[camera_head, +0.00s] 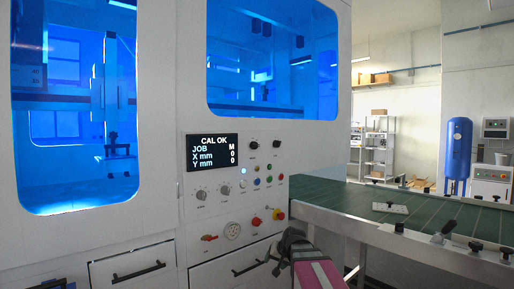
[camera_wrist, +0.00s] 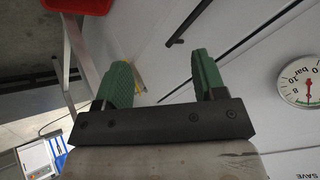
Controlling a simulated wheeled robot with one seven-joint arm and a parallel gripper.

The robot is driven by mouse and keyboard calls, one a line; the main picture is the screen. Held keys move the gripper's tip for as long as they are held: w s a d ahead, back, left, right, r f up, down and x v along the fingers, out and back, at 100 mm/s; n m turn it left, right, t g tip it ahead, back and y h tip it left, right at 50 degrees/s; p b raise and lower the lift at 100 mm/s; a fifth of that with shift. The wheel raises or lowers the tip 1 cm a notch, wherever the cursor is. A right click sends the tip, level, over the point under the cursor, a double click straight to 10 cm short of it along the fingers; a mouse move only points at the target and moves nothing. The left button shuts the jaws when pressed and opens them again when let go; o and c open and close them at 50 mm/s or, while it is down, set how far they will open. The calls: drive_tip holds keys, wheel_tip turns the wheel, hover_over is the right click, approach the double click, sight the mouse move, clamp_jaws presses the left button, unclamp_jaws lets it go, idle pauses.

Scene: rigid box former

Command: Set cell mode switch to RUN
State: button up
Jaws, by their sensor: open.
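The control panel has several round knobs and buttons below a dark display (camera_head: 213,151) reading CAL OK, JOB M, X mm 0, Y mm 0. Two pale rotary knobs (camera_head: 201,195) sit under the display. Two black knobs (camera_head: 255,144) sit to its upper right. The labels are too small to tell which one is the cell mode switch or its setting. My gripper (camera_wrist: 160,74), with green finger pads, is open and empty in the wrist view. It is beside the white cabinet front, below the panel in the head view, where my arm partly hides it.
A pressure gauge (camera_wrist: 301,82) is at the right in the wrist view. Drawer handles (camera_head: 139,271) project below the panel. Red knobs (camera_head: 278,215) sit low on the panel. A green conveyor (camera_head: 370,205) runs to the right, with a small plate on it.

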drive_tip(key=w+r+m+t+y, duration=0.1)
drive_tip(key=w+r+t, duration=0.3)
drive_tip(key=r, duration=0.8)
drive_tip(key=m+t+y, duration=0.2)
drive_tip(key=t+y, duration=0.2)
drive_tip(key=t, duration=0.1)
approach(257, 146)
drive_tip(key=x, duration=1)
drive_tip(key=shift+r, duration=0.1)
drive_tip(key=c, duration=0.9)
